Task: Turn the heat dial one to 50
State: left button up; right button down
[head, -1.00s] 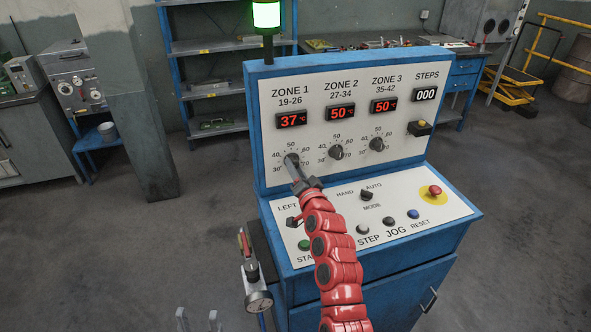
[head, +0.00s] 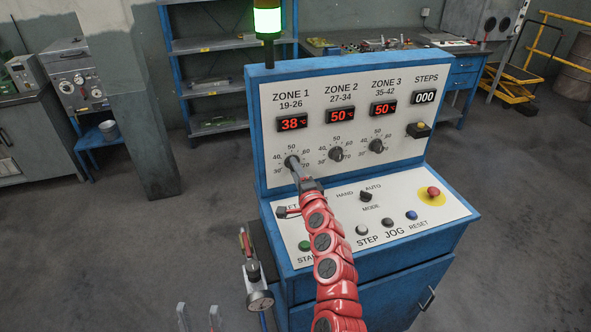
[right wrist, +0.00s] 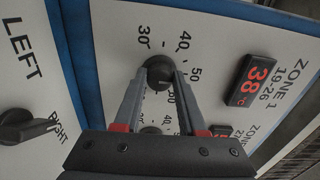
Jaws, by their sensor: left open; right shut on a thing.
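The zone 1 heat dial (head: 290,160) is a dark knob at the left of the panel, with a scale around it. In the right wrist view the knob (right wrist: 159,76) sits between the two fingers of my right gripper (right wrist: 158,84), which is shut on it. In the head view my right gripper (head: 294,167) hides part of the dial. The zone 1 display (head: 292,123) reads 38 in red. My left gripper (head: 199,315) is open and empty at the bottom edge, left of the cabinet.
The zone 2 dial (head: 336,154) and zone 3 dial (head: 376,146) stand to the right, under displays reading 50. The left/right switch (head: 284,212) and the red emergency button (head: 433,191) are on the lower console. A gauge (head: 260,300) hangs at the cabinet's left.

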jog(key=shift+f, duration=0.15)
dwell(0.4)
jog(key=shift+c, duration=2.4)
grip_release()
jog(key=b+v, duration=0.3)
jog(key=v, duration=1.4)
jog(key=shift+s+b, duration=0.2)
jog(key=shift+b, duration=0.1)
